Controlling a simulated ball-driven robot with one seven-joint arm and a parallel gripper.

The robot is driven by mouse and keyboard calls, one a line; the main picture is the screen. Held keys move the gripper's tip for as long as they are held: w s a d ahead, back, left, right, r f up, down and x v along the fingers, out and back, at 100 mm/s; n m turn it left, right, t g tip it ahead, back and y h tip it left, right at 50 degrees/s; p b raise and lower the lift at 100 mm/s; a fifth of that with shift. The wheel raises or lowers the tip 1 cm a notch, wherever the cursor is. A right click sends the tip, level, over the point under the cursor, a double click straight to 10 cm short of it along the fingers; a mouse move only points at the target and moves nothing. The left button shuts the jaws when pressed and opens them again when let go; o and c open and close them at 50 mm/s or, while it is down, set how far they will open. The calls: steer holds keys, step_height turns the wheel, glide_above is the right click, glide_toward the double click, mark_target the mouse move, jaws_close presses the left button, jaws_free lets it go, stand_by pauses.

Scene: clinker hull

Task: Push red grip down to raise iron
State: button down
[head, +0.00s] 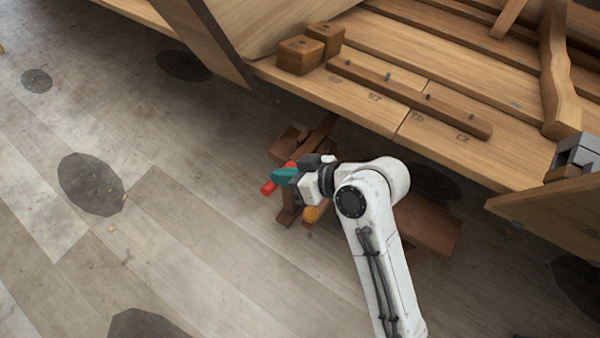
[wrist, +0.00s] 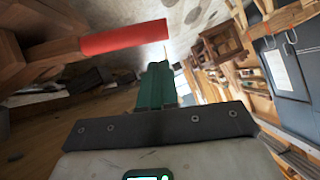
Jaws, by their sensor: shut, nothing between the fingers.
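The red grip (head: 268,188) shows in the head view at the left end of a brown wooden lever assembly, beside my gripper. In the wrist view the red grip (wrist: 120,40) is a red cylinder at upper left, on the end of a brown wooden bar. My gripper (head: 284,176) has green fingers that are shut and empty. In the wrist view my gripper (wrist: 157,85) points ahead, right of and below the red grip in the picture. Whether they touch I cannot tell. The iron cannot be made out.
A wooden hull plank (head: 340,95) with blocks and a batten on it overhangs behind the lever. A brown wooden piece (head: 435,230) lies right of my arm. The plank floor at left is clear.

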steer(key=shift+s+a+f, duration=0.1)
steer(key=shift+a+f, duration=0.1)
steer(key=shift+f, duration=0.4)
steer(key=shift+s+a+f, duration=0.1)
steer(key=shift+a+f, duration=0.1)
steer(key=shift+f, duration=0.35)
